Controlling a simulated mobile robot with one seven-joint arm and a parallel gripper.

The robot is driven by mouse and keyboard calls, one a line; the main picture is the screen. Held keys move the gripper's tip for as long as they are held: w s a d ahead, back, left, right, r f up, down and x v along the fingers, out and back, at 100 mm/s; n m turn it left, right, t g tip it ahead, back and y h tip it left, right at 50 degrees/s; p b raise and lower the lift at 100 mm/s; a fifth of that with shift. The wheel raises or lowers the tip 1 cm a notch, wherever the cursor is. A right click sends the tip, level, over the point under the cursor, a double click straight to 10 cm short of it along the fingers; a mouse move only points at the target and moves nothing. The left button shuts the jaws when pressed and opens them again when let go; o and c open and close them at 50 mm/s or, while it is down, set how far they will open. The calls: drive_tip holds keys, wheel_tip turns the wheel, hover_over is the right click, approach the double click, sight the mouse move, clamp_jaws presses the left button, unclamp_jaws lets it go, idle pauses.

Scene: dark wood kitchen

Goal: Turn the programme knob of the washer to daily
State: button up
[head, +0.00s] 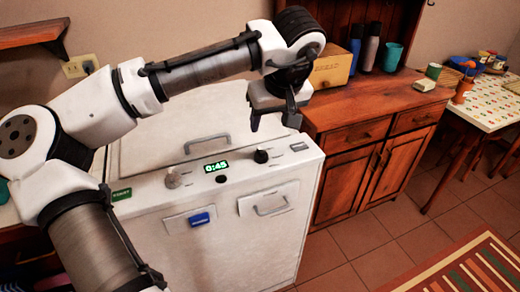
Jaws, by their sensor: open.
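The washer (150,240) is a white box with a raised back lid and a sloped control strip along its front top edge. A light grey knob (173,179) sits left of a green display (216,166) reading 0:45. A black knob (261,156) sits right of the display. I cannot tell from this view which knob is the programme knob, and no dial marks are legible. My gripper (272,122) is open and empty, pointing down above the black knob and apart from it.
A green button (121,194) is at the panel's left end. A handle (207,142) projects from the lid, and another handle (270,207) and a blue piece (199,219) are on the front. A wooden cabinet (365,125) stands close on the right. Tiled floor (400,227) lies in front.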

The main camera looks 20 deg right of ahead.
sight(262, 152)
drive_tip(key=p+x, duration=0.2)
drive_tip(key=x, duration=1.1)
drive_tip(key=shift+w+d+f, duration=0.1)
drive_tip(key=shift+w+f, duration=0.05)
drive_tip(key=shift+f, duration=0.15)
drive_tip(key=c, duration=0.9)
